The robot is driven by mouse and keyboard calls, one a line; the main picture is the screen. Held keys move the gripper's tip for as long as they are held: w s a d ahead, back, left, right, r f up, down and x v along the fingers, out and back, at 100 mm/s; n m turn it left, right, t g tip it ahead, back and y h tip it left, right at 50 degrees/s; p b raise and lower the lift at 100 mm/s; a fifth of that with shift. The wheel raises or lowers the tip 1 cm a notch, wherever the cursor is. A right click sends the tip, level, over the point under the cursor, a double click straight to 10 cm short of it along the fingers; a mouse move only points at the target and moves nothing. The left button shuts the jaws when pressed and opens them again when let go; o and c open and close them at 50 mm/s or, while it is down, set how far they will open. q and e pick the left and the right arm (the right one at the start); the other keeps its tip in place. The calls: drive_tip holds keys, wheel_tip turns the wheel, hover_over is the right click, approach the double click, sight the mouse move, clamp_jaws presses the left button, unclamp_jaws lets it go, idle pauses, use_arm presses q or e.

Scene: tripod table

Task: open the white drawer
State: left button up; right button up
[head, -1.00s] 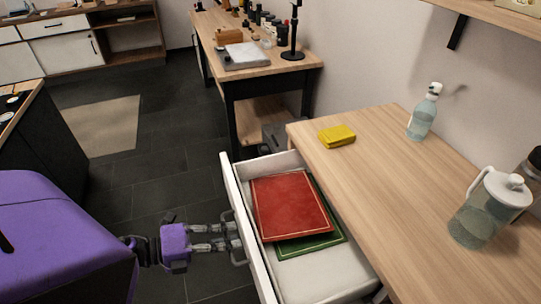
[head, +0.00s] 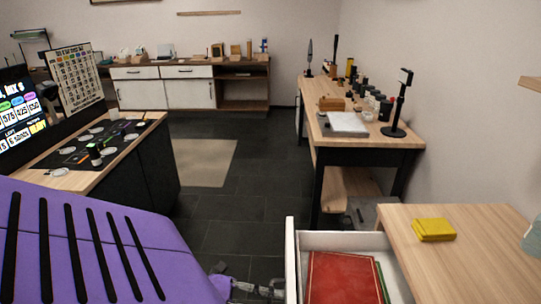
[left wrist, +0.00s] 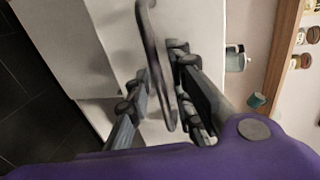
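The white drawer (head: 291,262) stands pulled out from the wooden table at the lower right of the head view. A red book (head: 338,280) lies in it on top of a green one (head: 382,284). The grey bar handle (left wrist: 154,55) on the drawer front shows in the left wrist view. My left gripper (left wrist: 160,70) is open, with the handle between its two fingers and gaps still visible. In the head view only part of this gripper (head: 258,290) shows at the bottom edge, beside the drawer front. My right gripper is not in view.
The wooden table (head: 480,245) carries a yellow folded cloth (head: 433,229). A workbench (head: 365,133) with bottles and a stand is behind it. A dark counter (head: 130,160) is at left. Dark floor (head: 235,205) lies clear between them.

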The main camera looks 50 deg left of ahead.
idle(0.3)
use_arm(q)
drive_tip(key=v, duration=1.2)
idle(0.3)
